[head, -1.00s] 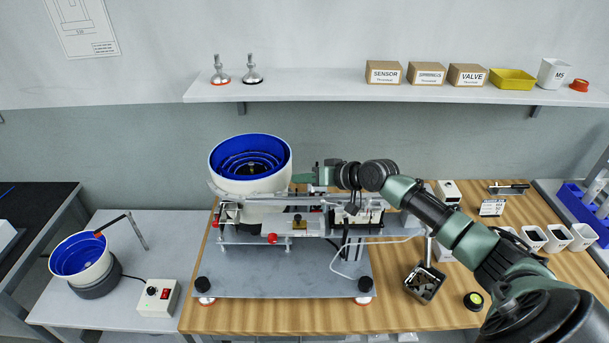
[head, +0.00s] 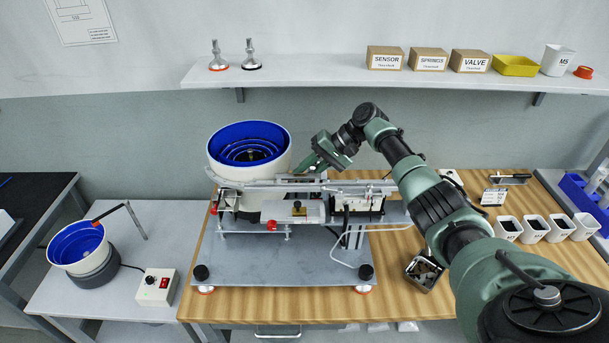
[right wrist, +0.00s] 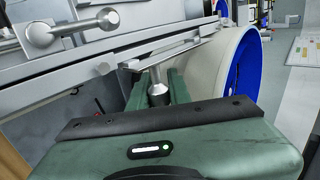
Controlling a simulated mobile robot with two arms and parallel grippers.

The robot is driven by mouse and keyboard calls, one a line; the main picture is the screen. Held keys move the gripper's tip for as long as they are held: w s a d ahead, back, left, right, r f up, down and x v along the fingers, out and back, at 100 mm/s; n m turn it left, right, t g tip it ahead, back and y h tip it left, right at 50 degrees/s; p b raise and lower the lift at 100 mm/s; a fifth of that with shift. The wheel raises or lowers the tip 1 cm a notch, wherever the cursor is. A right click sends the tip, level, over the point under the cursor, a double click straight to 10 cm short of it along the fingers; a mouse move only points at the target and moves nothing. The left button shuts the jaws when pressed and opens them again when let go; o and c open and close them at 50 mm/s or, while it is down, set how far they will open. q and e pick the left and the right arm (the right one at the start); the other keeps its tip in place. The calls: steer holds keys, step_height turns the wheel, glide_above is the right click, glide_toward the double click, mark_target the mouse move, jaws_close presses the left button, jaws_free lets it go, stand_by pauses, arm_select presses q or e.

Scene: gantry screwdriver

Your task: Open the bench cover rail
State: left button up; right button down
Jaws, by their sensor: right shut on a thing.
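The bench cover rail appears to be part of the long silver rail assembly (head: 362,187) across the top of the bench machine. In the right wrist view, the grey rail (right wrist: 75,72) runs diagonally behind my gripper, with a flat metal strip (right wrist: 165,53) beside it. My right gripper (head: 302,171) reaches down from the upper right beside the white-and-blue bowl. In the right wrist view, its green fingers (right wrist: 158,92) are shut on a small round metal knob (right wrist: 157,84) beneath the strip. The fingertips' contact is partly hidden. My left gripper is out of view.
The bowl feeder (head: 249,160) stands close to the left of my right gripper. A lever with a round end (right wrist: 108,18) sits on the rail. Boxes (head: 385,58) stand on the shelf above. White cups (head: 535,229) and a metal bin (head: 425,273) are at right.

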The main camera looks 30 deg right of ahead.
steer(key=shift+f+m+g+y+b, duration=0.25)
steer(key=shift+m+g+y+b, duration=0.05)
steer(key=shift+g+b, duration=0.2)
steer(key=c, duration=1.3)
jaws_free()
steer(key=b+v, duration=0.2)
steer(key=v, duration=0.5)
steer(key=shift+s+d+r, duration=0.1)
steer(key=shift+d+r, duration=0.15)
steer(key=shift+r, duration=0.05)
